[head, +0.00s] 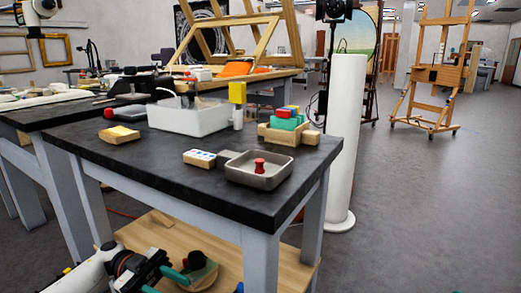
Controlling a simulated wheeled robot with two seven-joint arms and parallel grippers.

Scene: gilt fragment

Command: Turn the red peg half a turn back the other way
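The red peg (260,165) stands upright in a shallow grey metal tray (286,180) near the right front corner of the dark tabletop. It has a wider round head, and no mark showing its turn angle can be made out. My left gripper (166,284) is low at the bottom left, in front of the table and below its top, well away from the peg. Its teal fingers show apart with nothing seen between them, and one is cut by the frame edge. Of my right gripper, only a small teal bit (456,291) shows at the bottom edge.
Behind are a wooden block holder (284,134) with coloured blocks, a yellow-topped post (238,93) and a clear-lidded white box (187,118). A wooden block (118,135) lies left. A white column (346,130) stands right.

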